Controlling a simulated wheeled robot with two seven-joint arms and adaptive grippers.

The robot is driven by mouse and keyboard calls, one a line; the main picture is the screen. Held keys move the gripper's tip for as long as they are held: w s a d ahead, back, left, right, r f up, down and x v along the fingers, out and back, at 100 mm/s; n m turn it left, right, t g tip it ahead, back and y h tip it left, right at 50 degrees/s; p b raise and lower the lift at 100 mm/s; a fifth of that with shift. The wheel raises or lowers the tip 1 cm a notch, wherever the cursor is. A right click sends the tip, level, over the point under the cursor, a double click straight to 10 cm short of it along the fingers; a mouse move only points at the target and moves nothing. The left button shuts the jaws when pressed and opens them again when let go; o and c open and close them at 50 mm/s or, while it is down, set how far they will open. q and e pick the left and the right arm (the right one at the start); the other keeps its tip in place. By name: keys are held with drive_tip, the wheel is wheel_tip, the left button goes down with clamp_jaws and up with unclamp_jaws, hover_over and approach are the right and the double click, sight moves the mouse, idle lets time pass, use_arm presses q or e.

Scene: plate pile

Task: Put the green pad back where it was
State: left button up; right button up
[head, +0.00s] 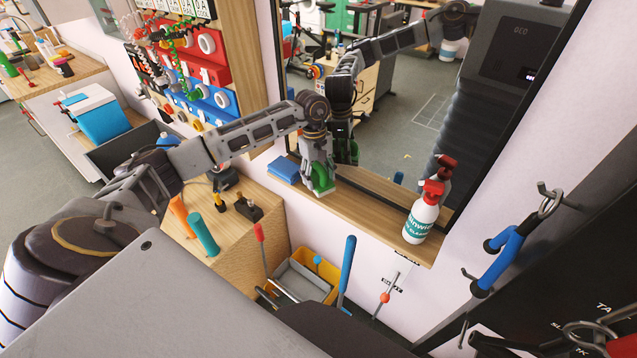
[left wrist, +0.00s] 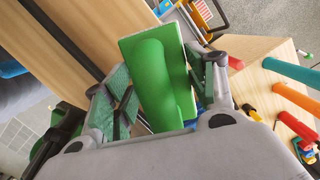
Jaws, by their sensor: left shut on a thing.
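The green pad (head: 322,178) is a green block with a rounded green grip and a pale underside. My left gripper (head: 318,164) is shut on it, over the wooden ledge (head: 372,205) in front of the mirror. In the left wrist view the green pad (left wrist: 152,82) sits between the two fingers of my left gripper (left wrist: 165,90). I cannot tell whether its underside touches the ledge. A blue pad (head: 284,170) lies on the ledge just left of the green one. My right gripper is not in view.
A spray bottle (head: 421,218) with a red head stands on the ledge to the right. The ledge between it and the green pad is clear. A wooden cabinet (head: 240,238) with orange and teal handles is below left. A yellow bin (head: 318,272) stands below the ledge.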

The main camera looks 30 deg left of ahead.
sight(316, 162)
use_arm(q)
drive_tip(key=shift+f+p, duration=0.35)
drive_tip(key=shift+f, duration=1.3)
drive_tip(key=shift+f, duration=0.1)
drive_tip(key=o, duration=0.9)
drive_tip(key=shift+a+r, duration=0.1)
drive_tip(key=shift+r, duration=0.55)
drive_tip(key=r, duration=0.3)
drive_tip(key=r+b, duration=0.1)
drive_tip(key=r, duration=0.2)
drive_tip(key=a+r+b, duration=0.1)
drive_tip(key=r, duration=0.2)
drive_tip(key=shift+w+a, duration=0.1)
drive_tip(key=shift+w, duration=0.25)
drive_tip(key=shift+a+r+b, duration=0.1)
drive_tip(key=shift+r+b, duration=0.3)
drive_tip(key=shift+r, duration=0.5)
